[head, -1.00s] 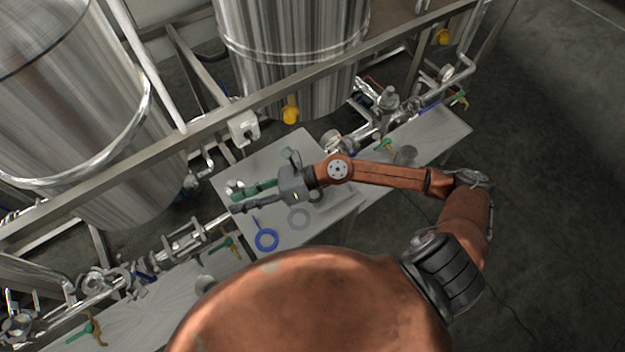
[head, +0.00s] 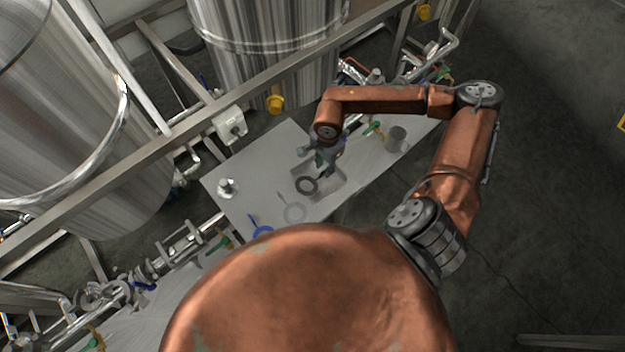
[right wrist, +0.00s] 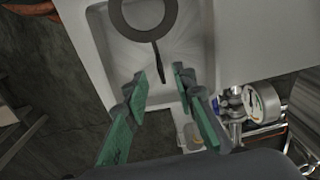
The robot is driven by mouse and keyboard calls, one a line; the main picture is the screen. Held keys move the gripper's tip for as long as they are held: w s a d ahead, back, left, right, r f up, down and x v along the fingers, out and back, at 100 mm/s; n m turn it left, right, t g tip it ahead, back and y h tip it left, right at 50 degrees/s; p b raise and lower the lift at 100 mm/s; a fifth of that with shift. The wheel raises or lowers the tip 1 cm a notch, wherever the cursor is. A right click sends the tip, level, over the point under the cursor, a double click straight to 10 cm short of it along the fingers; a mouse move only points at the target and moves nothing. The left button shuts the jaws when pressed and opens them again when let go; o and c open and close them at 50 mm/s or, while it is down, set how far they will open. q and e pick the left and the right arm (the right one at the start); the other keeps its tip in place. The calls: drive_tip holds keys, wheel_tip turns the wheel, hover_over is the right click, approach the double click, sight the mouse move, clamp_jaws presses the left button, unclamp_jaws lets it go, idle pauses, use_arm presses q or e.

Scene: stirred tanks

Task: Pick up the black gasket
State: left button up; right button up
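The black gasket (head: 306,185) is a dark ring with a thin tab, at the shallow grey tray (head: 335,190) on the table. In the right wrist view the black gasket (right wrist: 160,60) shows at the top, its ring partly cut off and its tab pointing toward my fingers. My right gripper (head: 318,162) is just behind the ring in the head view, partly hidden by its own arm. In the right wrist view my right gripper (right wrist: 160,80) is open and empty, with the tab's end near the gap between its green-padded fingers. My left gripper is not in view.
A pale grey gasket (head: 294,213) and a blue gasket (head: 262,232) lie on the table (head: 245,170). A silver fitting (head: 228,187) stands at the left and a grey cup (head: 396,138) at the right. Pipes, valves and a gauge (right wrist: 262,103) are close to the right gripper.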

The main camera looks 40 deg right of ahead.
sight(324, 171)
wheel_tip(324, 171, down, 4)
drive_tip(key=shift+w+r, duration=0.15)
drive_tip(key=shift+r, duration=0.05)
drive_tip(key=shift+c, duration=0.5)
clamp_jaws()
